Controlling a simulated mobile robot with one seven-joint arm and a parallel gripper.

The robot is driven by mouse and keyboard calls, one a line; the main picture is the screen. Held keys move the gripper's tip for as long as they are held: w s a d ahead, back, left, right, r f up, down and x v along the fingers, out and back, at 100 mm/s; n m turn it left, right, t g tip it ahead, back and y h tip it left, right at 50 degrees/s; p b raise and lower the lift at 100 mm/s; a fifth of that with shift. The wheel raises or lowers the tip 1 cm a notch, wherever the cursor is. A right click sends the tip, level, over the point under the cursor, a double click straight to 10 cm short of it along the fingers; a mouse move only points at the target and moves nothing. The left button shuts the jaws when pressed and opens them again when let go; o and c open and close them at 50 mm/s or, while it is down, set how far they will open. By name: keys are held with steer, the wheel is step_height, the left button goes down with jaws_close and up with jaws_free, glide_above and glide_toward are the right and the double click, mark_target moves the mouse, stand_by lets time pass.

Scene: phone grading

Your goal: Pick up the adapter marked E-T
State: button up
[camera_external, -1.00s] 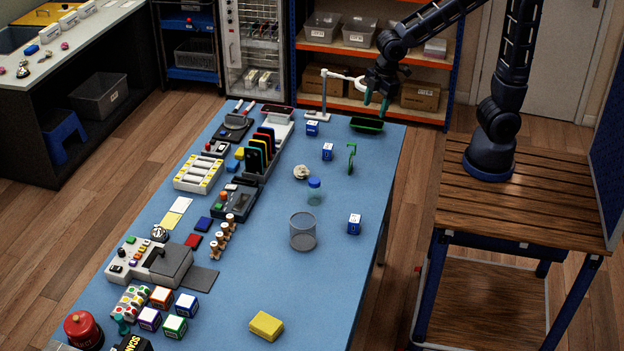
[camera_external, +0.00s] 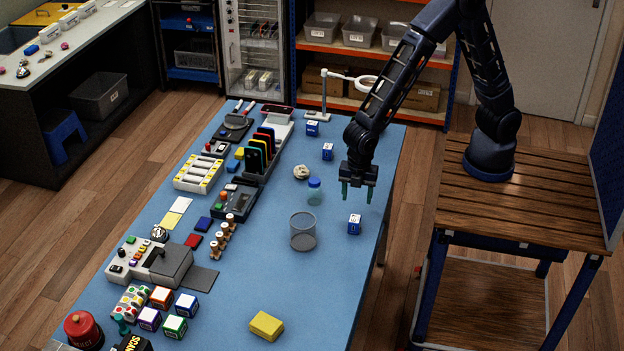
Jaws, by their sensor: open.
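Three small blue cubes with white labels look like the adapters: one near the lamp (camera_external: 312,129), one a little nearer (camera_external: 327,151), and one nearest, towards the table's right edge (camera_external: 354,225). Their markings are too small to read, so I cannot tell which is E-T. My gripper (camera_external: 357,197) points down with its green fingers apart and nothing between them. It is above the table, just behind the nearest cube in the picture, and apart from it.
On the blue table (camera_external: 225,300), a mesh cup (camera_external: 303,232) and a small blue-capped jar (camera_external: 314,190) stand left of my gripper. A yellow block (camera_external: 266,325) lies at the front. A magnifier lamp (camera_external: 325,95) stands behind. The front right is clear.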

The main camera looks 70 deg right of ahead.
mark_target(355, 218)
step_height(355, 218, down, 11)
steer(key=shift+w+r, duration=0.1)
steer(key=shift+r, duration=0.1)
steer(key=c, duration=1.1)
